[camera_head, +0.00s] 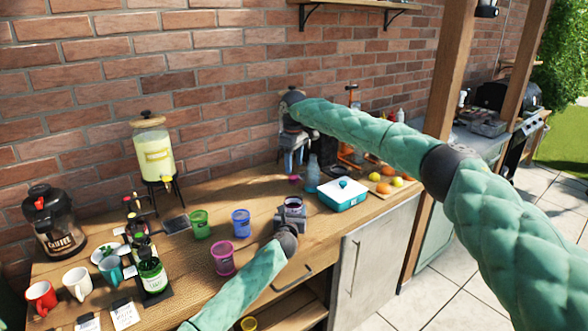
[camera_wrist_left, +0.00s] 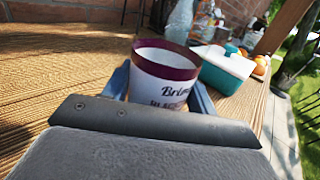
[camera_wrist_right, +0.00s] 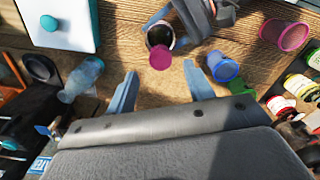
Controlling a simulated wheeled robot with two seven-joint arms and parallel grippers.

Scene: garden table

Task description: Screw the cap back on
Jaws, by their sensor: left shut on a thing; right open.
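A white jar (camera_wrist_left: 165,82) with dark lettering and a dark purple rim is gripped by my left gripper (camera_head: 291,208). Its top is open, and its dark inside shows in the right wrist view (camera_wrist_right: 160,35). A small magenta cap (camera_wrist_right: 160,57) appears apart from the jar; in the head view the cap (camera_head: 295,179) is just behind it, below my right gripper (camera_head: 294,170). The right gripper is open and points down, its two blue fingers (camera_wrist_right: 160,80) to either side of the cap in the picture. Whether the cap touches the table is hard to tell.
A blue bottle (camera_head: 312,174) and a teal box with a white lid (camera_head: 343,194) stand right of the cap. Green (camera_head: 199,223), blue (camera_head: 241,223) and pink (camera_head: 223,258) cups stand to the left. A fruit board (camera_head: 385,182) lies farther right.

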